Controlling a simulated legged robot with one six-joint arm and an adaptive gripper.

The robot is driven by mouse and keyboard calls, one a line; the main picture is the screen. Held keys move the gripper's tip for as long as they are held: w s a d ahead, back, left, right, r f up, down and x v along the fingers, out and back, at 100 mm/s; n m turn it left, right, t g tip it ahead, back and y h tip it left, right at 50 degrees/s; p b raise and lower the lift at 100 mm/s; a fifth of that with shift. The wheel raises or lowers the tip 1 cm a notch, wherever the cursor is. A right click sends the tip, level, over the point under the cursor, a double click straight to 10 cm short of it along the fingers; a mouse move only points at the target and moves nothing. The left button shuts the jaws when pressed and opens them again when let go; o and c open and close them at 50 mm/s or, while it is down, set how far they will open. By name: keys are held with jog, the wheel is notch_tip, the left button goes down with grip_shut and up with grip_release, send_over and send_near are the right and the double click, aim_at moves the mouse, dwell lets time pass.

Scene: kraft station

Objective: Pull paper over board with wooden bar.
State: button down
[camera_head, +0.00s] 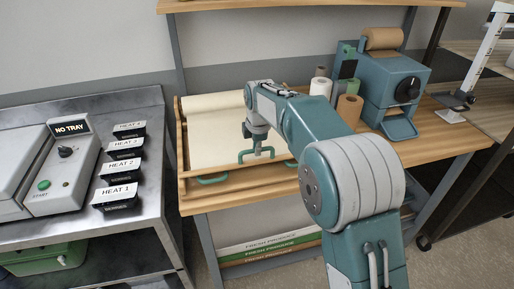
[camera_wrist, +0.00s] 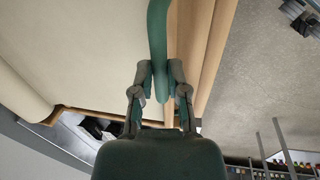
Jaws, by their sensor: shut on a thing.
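Cream paper (camera_head: 208,145) lies over the wooden board, running from a paper roll (camera_head: 212,105) at its back to near the front edge; the paper (camera_wrist: 75,50) fills the left of the wrist view. A wooden bar (camera_wrist: 183,25) runs along the paper's front edge beside the green handle (camera_wrist: 158,35). My gripper (camera_wrist: 161,88) is shut on this handle, whose end sits between the fingers. In the head view my gripper (camera_head: 256,153) is low over the board's front part. My arm hides the right side of the board.
The board's wooden frame (camera_head: 181,150) has a green handle (camera_head: 212,179) at its front left. A teal machine (camera_head: 395,85) and small rolls (camera_head: 348,108) stand to the right on the wooden table. A metal bench (camera_head: 75,235) with HEAT blocks (camera_head: 117,197) stands left.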

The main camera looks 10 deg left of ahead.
dwell(0.3)
jog(key=c, duration=0.7)
grip_release()
jog(key=shift+o, duration=0.2)
notch_tip(320, 180, up, 12)
jog(key=s+d, duration=0.1)
jog(key=s, duration=0.1)
jog(key=shift+f, duration=0.2)
